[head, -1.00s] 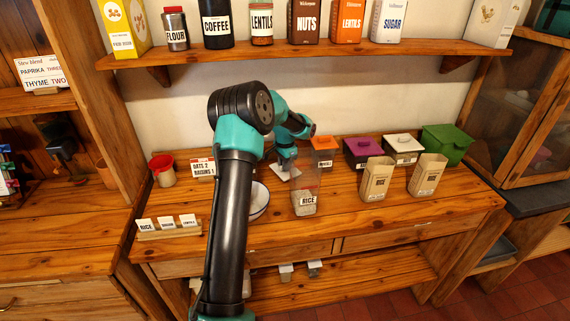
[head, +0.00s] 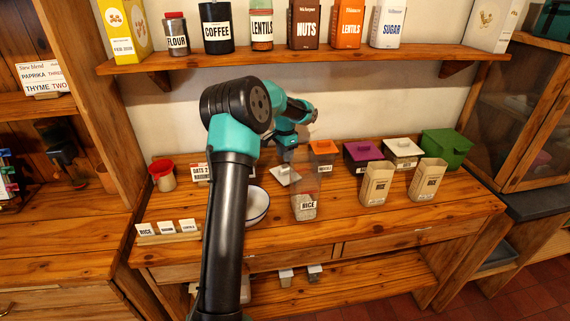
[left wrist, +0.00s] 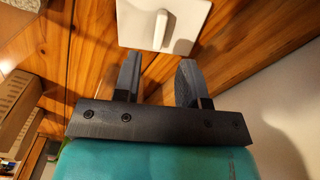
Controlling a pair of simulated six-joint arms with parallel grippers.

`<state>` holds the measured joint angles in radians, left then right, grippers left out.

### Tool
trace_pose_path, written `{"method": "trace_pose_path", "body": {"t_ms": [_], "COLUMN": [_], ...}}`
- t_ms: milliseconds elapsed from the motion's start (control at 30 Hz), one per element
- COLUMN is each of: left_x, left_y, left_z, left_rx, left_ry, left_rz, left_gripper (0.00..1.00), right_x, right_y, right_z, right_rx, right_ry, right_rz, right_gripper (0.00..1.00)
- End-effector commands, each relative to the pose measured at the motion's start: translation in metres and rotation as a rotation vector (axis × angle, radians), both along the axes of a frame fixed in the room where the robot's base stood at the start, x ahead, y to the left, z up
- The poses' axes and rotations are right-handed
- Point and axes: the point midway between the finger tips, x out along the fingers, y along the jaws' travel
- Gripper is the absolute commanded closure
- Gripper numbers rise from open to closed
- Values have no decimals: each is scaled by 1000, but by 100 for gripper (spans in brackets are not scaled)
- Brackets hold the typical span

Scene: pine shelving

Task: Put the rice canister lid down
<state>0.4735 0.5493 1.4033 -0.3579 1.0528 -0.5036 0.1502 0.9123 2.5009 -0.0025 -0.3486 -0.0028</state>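The white square lid (head: 286,175) lies flat on the wooden counter, behind the rice canister; its raised handle faces up. The clear canister labelled RICE (head: 304,206) stands open-topped on the counter with pale contents low inside. My left gripper (head: 288,155) is just behind and above the lid, apart from it. In the left wrist view, the two dark fingers (left wrist: 158,72) are spread with nothing between them, and the lid (left wrist: 188,18) with its handle lies beyond their tips. My right gripper is not in view.
A white bowl (head: 257,204) sits left of the canister, partly behind my left arm. Orange, purple, white and green lidded boxes line the back right. Two brown paper bags (head: 377,181) stand in front of them. Small label cards (head: 168,229) stand at front left.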

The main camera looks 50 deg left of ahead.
Motion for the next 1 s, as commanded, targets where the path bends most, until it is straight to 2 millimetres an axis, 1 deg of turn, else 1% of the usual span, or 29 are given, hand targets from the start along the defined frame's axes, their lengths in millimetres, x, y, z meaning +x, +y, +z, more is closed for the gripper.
{"method": "trace_pose_path", "body": {"t_ms": [33, 200, 333, 500, 1000], "left_x": [1, 1, 0, 0, 0], "left_y": [0, 0, 0, 0, 0], "left_z": [11, 39, 50, 54, 53], "left_rx": [2, 3, 1, 1, 1], "left_ry": [-4, -3, 0, 0, 1], "left_rz": [0, 0, 0, 0, 0], "left_gripper": [62, 62, 62, 62, 62], "right_x": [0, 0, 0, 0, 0], "right_y": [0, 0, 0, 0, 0], "right_z": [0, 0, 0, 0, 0], "right_rx": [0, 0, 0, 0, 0], "right_ry": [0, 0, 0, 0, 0], "right_rz": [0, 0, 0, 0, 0], "right_gripper": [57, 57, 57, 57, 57]}}
